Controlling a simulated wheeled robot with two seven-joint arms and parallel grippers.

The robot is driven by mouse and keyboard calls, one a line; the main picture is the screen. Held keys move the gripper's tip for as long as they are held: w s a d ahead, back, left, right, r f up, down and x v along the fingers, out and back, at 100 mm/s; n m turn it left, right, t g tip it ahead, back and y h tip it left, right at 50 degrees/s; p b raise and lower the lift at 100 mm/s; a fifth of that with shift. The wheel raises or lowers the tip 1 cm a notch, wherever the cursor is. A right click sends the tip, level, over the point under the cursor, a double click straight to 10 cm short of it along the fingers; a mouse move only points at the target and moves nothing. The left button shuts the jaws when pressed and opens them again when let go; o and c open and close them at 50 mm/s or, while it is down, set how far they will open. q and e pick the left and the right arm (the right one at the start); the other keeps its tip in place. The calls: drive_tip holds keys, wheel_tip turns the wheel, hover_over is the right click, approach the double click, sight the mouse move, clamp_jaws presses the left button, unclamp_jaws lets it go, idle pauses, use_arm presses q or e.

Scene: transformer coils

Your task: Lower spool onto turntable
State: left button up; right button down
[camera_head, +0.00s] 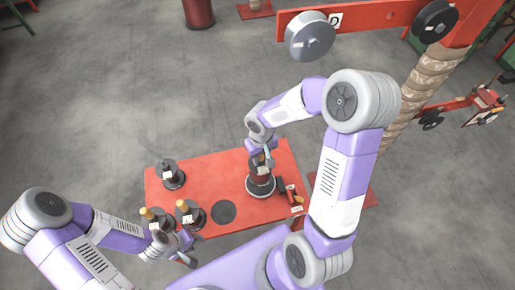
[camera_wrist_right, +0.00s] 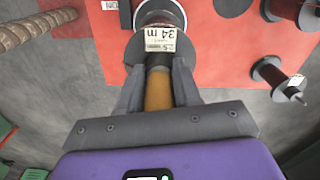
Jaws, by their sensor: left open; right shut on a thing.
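My right gripper (camera_head: 262,152) is shut on the orange handle (camera_wrist_right: 158,92) of a dark red spool (camera_head: 261,174) with black flanges. A white label reading "34 m" (camera_wrist_right: 160,40) shows on the spool in the right wrist view. The spool is upright at the right of the red table, over the pale-rimmed turntable (camera_head: 262,191). The turntable is mostly hidden below it, and I cannot tell whether they touch. My left gripper (camera_head: 187,256) is open and empty near the table's front left corner.
Two spools with orange handles (camera_head: 159,221) (camera_head: 189,215) and one darker spool (camera_head: 170,175) stand on the table's left side. A dark round spot (camera_head: 223,212) beside them is empty. A small red device (camera_head: 289,194) is right of the turntable. A red beam (camera_head: 375,17) with reels hangs behind.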

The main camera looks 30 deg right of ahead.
sight(261, 166)
drive_tip(key=shift+s+f+b, duration=0.15)
drive_tip(key=shift+f+b, duration=0.3)
drive_tip(key=shift+f, duration=0.2)
drive_tip(key=shift+f+b, duration=1.4)
drive_tip(key=shift+f, duration=0.5)
drive_tip(key=shift+r, duration=0.1)
drive_tip(key=shift+f+b, duration=0.7)
drive_tip(key=shift+b, duration=0.15)
drive_tip(key=c, duration=0.7)
unclamp_jaws()
drive_tip(key=shift+s, duration=0.1)
